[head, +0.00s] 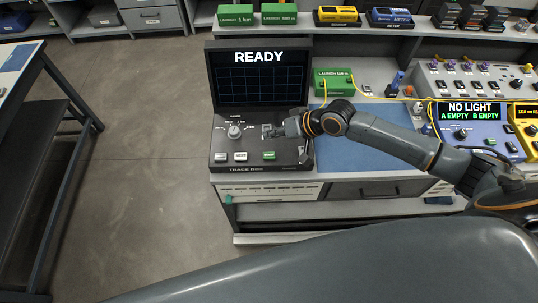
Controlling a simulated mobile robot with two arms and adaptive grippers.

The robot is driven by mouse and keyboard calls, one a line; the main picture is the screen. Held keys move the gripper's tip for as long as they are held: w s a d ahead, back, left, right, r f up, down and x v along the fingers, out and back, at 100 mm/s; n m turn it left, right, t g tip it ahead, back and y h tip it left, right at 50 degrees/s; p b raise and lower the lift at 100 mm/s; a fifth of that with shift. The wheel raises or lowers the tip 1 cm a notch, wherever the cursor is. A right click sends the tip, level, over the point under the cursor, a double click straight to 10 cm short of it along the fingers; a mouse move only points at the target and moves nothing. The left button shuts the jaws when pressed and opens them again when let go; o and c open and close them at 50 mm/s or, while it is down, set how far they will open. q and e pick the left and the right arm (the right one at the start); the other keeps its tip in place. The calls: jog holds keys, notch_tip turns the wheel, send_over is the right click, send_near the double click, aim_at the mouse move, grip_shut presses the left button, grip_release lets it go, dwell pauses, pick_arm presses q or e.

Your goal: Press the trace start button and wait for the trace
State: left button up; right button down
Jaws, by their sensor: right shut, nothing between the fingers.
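The trace box (222,163) stands at the left end of the bench. Its raised screen (259,85) reads READY above an empty grid. On its sloped panel are a round selector dial (235,131), two pale buttons (230,156) and a green button (268,155) along the front edge. My right gripper (270,131) is shut and empty over the panel, right of the dial and behind the green button. It seems apart from the green button. The gripper hides part of the panel's right side. My left gripper is not in view.
A green launch box (333,80) with yellow fibre sits behind a blue mat (360,152). A unit at right has a display (470,112) reading NO LIGHT, A EMPTY B EMPTY. Several boxes line the back shelf. Open floor (140,140) lies left of the bench.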

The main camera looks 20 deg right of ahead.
jog(key=b, duration=0.6)
send_over(272, 156)
notch_tip(272, 156, down, 7)
jog(key=shift+w+r, duration=0.1)
jog(key=shift+f+b, duration=0.35)
jog(key=shift+f, duration=0.3)
jog(key=shift+f, duration=0.1)
dwell(0.3)
jog(key=shift+f, duration=0.3)
jog(key=shift+f+b, duration=0.35)
jog(key=shift+f, duration=0.15)
dwell(0.6)
jog(key=shift+r+p, duration=0.9)
jog(key=shift+p, duration=0.05)
